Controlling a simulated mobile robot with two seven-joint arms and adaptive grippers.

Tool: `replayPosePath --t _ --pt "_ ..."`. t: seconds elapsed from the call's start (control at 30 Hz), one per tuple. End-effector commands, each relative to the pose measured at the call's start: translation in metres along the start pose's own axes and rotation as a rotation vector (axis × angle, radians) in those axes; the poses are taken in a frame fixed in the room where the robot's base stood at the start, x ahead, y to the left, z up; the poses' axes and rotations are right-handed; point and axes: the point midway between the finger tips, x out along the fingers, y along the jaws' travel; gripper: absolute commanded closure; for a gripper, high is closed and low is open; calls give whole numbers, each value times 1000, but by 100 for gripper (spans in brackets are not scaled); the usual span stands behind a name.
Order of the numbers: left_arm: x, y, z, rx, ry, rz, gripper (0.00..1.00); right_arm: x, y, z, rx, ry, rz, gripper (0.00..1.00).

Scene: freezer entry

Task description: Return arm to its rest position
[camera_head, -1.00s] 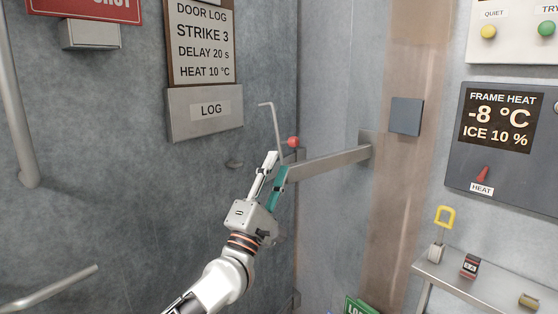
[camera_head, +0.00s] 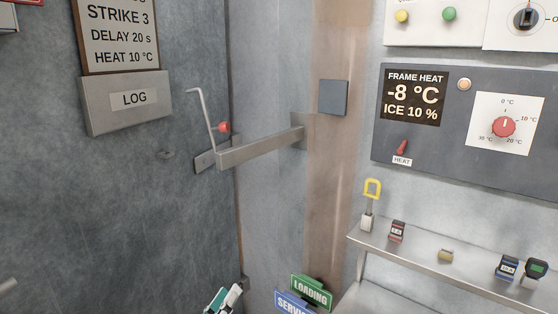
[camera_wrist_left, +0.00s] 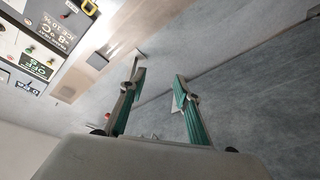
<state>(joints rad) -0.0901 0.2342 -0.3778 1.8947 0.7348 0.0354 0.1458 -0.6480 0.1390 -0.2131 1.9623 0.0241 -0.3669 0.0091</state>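My left gripper (camera_head: 226,298) shows only in part at the bottom edge of the head view, below the freezer door's latch. In the left wrist view (camera_wrist_left: 159,86) its two teal-padded fingers stand apart with nothing between them. The bent metal door handle (camera_head: 202,118) with a red knob (camera_head: 224,127) stands on the latch plate by the door edge, apart from the gripper. A flat metal bar (camera_head: 262,146) reaches from the latch across to the frame. My right gripper is in neither view.
At the right, a metal shelf (camera_head: 385,246) holds a yellow-shackled padlock (camera_head: 368,207) and several small items. A frame heat panel (camera_head: 414,146) reads -8 °C above it. Green LOADING (camera_head: 311,291) and blue SERVICE (camera_head: 292,302) signs hang low, right of the gripper.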

Motion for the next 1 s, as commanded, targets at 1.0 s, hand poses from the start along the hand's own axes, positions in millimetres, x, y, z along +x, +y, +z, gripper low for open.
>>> replayPosePath --t 1.0 --pt "-273 -135 183 776 -699 -396 68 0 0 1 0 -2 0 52"
